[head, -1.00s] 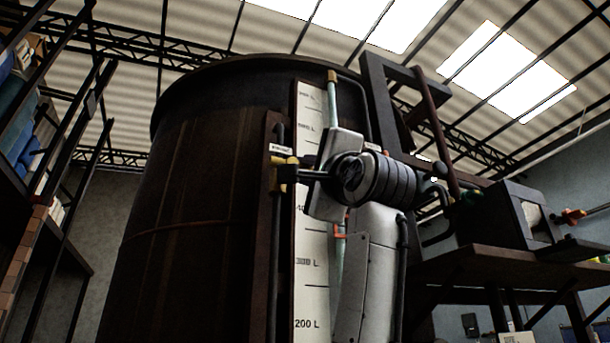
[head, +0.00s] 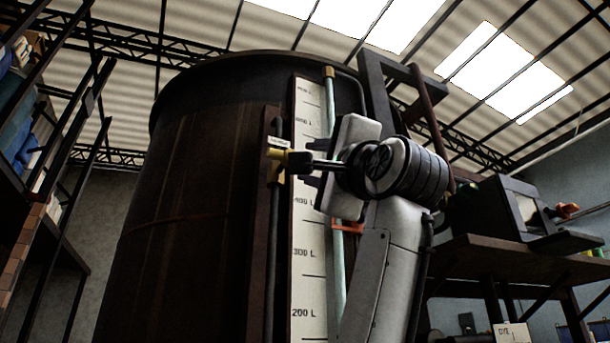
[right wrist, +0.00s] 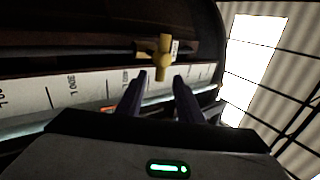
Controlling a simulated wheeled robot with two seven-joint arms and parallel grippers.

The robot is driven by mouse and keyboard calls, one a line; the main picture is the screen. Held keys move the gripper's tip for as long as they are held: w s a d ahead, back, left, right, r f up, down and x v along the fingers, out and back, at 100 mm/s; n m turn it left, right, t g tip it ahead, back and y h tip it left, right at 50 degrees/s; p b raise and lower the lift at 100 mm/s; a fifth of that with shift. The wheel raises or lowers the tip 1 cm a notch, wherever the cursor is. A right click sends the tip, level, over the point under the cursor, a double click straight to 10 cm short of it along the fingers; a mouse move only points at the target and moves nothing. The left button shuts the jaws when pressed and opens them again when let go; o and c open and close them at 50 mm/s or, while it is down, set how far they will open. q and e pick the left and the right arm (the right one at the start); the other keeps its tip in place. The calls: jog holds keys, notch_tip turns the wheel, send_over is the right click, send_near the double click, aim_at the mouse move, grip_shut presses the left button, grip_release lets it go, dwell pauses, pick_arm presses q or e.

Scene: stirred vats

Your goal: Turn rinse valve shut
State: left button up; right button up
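The rinse valve (head: 277,165) is yellow and brass, with a white tag, on the dark pipe up the vat's front. It also shows in the right wrist view (right wrist: 165,57), where its yellow part stands crosswise to the pipe. My right gripper (head: 310,167) is just right of the valve in the head view. In the right wrist view its two dark purple fingers (right wrist: 160,76) are apart with nothing between the tips, and the valve is just beyond them. Whether the valve is fully shut cannot be told. My left gripper is not in view.
The large brown vat (head: 195,190) fills the middle. A white litre scale (head: 306,275) and a pale sight tube (head: 338,275) run up beside the valve. A bench with a dark machine (head: 500,215) stands right; a loaded shelf rack (head: 40,180) stands left.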

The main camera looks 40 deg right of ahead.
jog(key=b+v, duration=0.1)
jog(key=v, duration=0.3)
jog(key=shift+s+a+f, duration=0.1)
jog(key=shift+s+f, duration=0.15)
jog(key=shift+s, duration=0.1)
dwell(0.3)
